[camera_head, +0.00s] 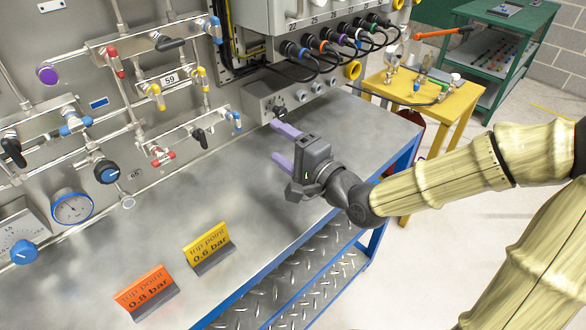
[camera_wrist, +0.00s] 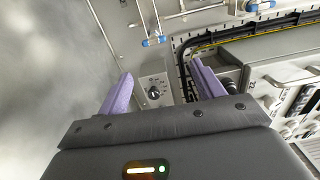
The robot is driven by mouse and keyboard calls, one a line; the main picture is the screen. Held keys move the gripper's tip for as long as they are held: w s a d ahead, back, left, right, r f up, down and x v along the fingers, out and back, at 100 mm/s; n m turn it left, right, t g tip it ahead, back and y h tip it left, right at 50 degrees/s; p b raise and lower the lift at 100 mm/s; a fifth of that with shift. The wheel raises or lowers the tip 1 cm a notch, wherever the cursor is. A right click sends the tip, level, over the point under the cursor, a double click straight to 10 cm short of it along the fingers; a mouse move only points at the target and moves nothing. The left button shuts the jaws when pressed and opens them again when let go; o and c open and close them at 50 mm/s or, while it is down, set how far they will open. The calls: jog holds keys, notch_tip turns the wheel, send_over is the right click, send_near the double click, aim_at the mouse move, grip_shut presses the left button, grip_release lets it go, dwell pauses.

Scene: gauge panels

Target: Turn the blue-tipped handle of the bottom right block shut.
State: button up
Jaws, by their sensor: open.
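The bottom right block (camera_head: 187,137) is a slim metal valve bar on the grey panel, with a red, a black and a blue handle. Its blue-tipped handle (camera_head: 236,121) is at the bar's right end. A blue-tipped handle that seems to be the same one shows at the top middle of the wrist view (camera_wrist: 153,41). I cannot tell its exact turn. My gripper (camera_head: 276,142) is open and empty, its two purple fingers apart. It is above the bench, right of and apart from the handle. The fingers also show in the wrist view (camera_wrist: 163,78).
A grey box with a black knob (camera_wrist: 154,92) shows beyond my fingers. A connector cabinet with cables (camera_head: 325,42) is above right. Orange (camera_head: 147,291) and yellow (camera_head: 206,247) signs stand on the bench. The bench top (camera_head: 290,215) around my gripper is clear.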

jog(key=s+d+b, duration=0.1)
jog(key=s+d+f+b, duration=0.1)
jog(key=shift+s+d+b, duration=0.1)
jog(key=shift+s+b, duration=0.15)
jog(key=shift+b, duration=0.15)
dwell(0.6)
